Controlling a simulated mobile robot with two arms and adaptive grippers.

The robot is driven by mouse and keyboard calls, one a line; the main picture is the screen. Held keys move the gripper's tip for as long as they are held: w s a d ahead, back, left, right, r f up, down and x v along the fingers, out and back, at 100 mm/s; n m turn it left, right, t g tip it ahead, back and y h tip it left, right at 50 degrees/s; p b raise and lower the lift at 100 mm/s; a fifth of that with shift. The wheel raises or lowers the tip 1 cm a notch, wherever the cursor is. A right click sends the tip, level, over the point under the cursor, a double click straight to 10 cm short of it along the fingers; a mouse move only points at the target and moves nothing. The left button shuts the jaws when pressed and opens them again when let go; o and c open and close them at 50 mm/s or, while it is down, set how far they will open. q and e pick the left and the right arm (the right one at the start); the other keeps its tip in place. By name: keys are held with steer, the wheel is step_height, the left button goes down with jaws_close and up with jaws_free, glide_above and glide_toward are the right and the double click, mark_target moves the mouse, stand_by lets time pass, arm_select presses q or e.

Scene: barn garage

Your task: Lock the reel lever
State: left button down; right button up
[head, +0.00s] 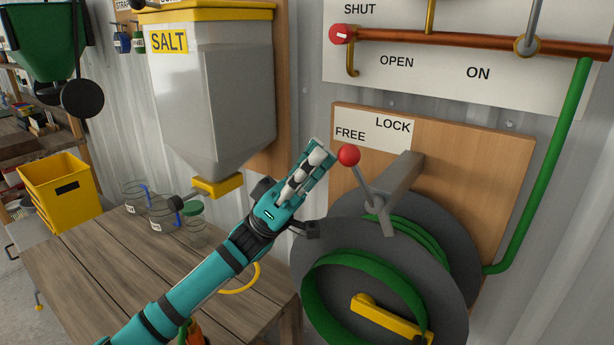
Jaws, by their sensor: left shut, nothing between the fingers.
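The reel lever (361,181) is a grey rod with a red ball knob (349,155) on top. It tilts to the left, with the knob just below the sign (370,128) that reads FREE on the left and LOCK on the right. The knob is nearer the FREE end. The grey hose reel (455,285) below carries green hose and a yellow crank handle. My left gripper (318,157) is shut and empty, just left of the red knob and pointing up and right. A small gap seems to separate them. My right gripper is not in view.
The SALT hopper (215,90) hangs behind my left arm. A copper pipe (450,42) and a green pipe (545,170) run above and right of the reel.

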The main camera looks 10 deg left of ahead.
arm_select(q)
steer(key=d+r+m+y+p, duration=0.1)
steer(key=y, duration=0.1)
steer(key=s+d+r+m+g+y+p, duration=0.1)
steer(key=d+r+y+p, duration=0.1)
steer(key=y, duration=0.1)
steer(key=shift+s+d+p, duration=0.1)
steer(key=shift+s+p, duration=0.1)
steer(key=shift+p, duration=0.1)
steer(key=shift+f, duration=0.1)
stand_by(0.4)
